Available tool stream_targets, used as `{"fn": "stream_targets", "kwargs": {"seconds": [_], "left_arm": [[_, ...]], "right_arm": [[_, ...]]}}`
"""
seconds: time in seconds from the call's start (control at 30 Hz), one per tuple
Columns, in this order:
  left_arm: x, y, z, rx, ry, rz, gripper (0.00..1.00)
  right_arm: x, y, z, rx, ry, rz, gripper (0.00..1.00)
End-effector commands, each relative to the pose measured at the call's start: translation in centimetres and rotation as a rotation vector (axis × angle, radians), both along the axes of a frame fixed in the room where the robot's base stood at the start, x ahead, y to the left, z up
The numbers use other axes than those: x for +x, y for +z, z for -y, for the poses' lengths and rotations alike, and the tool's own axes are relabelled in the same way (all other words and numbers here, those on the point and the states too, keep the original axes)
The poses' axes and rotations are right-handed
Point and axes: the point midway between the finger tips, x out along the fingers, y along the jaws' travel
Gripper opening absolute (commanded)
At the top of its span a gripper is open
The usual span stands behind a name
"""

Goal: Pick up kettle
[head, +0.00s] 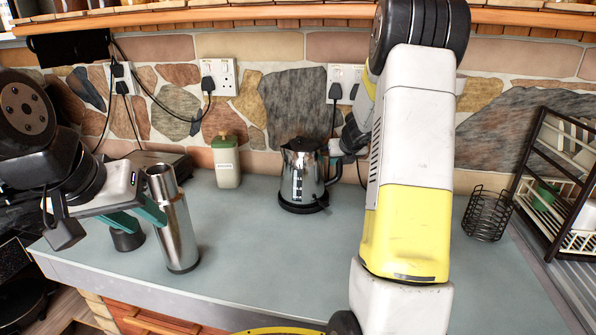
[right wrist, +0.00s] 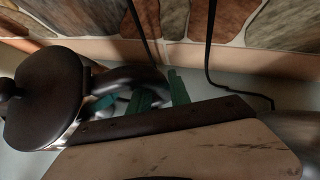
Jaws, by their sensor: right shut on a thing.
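The kettle (head: 302,172) is shiny metal with a black lid and handle. It stands upright at the back middle of the counter, on or at its dark base. In the right wrist view its dark lid (right wrist: 45,97) fills the left side. My right gripper (head: 336,150) reaches it from the right, and its green fingers (right wrist: 160,92) are shut on the kettle's handle (right wrist: 130,78). The handle is partly hidden by my gripper. My left gripper (head: 136,216) has its teal fingers apart, beside a steel flask (head: 178,225); I see nothing held between them.
A green-and-white bottle (head: 227,165) stands left of the kettle. A black wire basket (head: 487,213) and a dish rack (head: 560,185) are at the right. Sockets with cords (head: 218,78) line the stone wall behind. The front middle of the counter (head: 270,260) is clear.

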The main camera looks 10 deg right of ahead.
Motion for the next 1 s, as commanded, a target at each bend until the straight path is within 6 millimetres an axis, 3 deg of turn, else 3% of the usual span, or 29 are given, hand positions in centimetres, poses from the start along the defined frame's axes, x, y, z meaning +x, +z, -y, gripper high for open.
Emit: {"fn": "stream_targets", "kwargs": {"seconds": [0.57,1.0], "left_arm": [[0.0,0.0,0.0,0.0,0.0,0.0,0.36],[0.0,0.0,0.0,0.0,0.0,0.0,0.36]], "right_arm": [[0.1,1.2,0.1,-0.003,-0.002,0.006,0.0],[-0.5,3.9,-0.4,0.0,-0.003,0.005,0.0]]}}
